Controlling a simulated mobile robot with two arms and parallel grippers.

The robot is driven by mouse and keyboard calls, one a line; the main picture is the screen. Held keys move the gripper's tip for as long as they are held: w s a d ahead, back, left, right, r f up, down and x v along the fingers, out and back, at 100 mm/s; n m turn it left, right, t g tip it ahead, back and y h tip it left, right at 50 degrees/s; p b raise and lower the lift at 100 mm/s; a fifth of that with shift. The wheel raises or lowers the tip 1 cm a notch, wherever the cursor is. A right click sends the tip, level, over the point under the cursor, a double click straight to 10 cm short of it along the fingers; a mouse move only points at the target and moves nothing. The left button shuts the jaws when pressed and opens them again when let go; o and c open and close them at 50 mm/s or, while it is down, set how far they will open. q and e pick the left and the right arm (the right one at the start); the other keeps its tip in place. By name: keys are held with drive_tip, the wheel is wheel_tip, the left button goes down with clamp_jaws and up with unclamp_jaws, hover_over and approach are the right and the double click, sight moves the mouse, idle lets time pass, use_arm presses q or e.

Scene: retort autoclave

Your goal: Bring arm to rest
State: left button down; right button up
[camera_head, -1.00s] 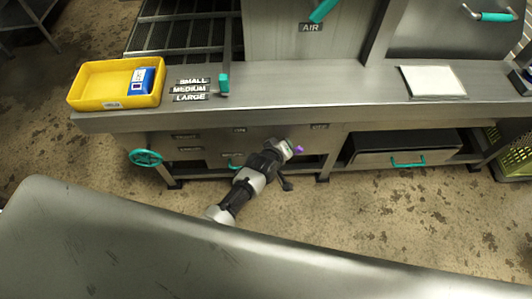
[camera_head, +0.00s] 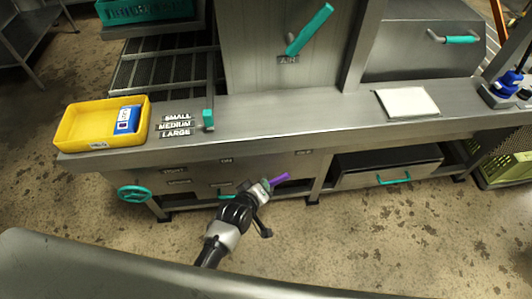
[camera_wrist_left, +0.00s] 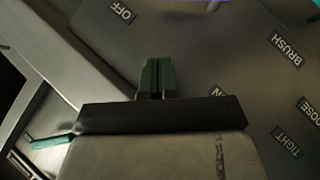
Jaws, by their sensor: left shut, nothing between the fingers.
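My left arm (camera_head: 230,222) reaches forward from the bottom of the head view. Its gripper (camera_head: 264,187) is in front of the lower panel of the steel bench. In the left wrist view the two dark green fingers (camera_wrist_left: 158,76) are together with nothing between them. A purple handle (camera_head: 280,179) shows just beyond the gripper in the head view. Whether they touch cannot be told. A thin purple edge also shows at the top of the left wrist view (camera_wrist_left: 205,12). My right gripper is not in view.
The steel bench (camera_head: 290,112) carries a yellow tray (camera_head: 70,130) with a blue box (camera_head: 128,119), and a white sheet (camera_head: 407,102). A teal wheel (camera_head: 134,193) and a drawer (camera_head: 385,168) are below. Open floor lies between the bench and the near metal surface (camera_head: 90,268).

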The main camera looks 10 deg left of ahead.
use_arm(q)
drive_tip(key=s+a+f+m+g+y, duration=0.1)
drive_tip(key=s+a+f+m+g, duration=0.2)
drive_tip(key=s+f, duration=0.7)
drive_tip(key=s+a+f+m+g+y, duration=0.1)
drive_tip(key=s+a+f, duration=0.3)
drive_tip(key=s, duration=0.5)
drive_tip(key=s+a+f+m+g+y, duration=0.1)
drive_tip(key=s+a+f+m+g, duration=0.2)
drive_tip(key=s+f, duration=0.5)
drive_tip(key=s+a+f+m+g+y+p, duration=0.1)
drive_tip(key=s+a+f, duration=0.5)
drive_tip(key=s, duration=0.6)
drive_tip(key=shift+s+f+m+g, duration=0.15)
drive_tip(key=shift+f+m+g, duration=0.25)
drive_tip(key=shift+m+g, duration=0.6)
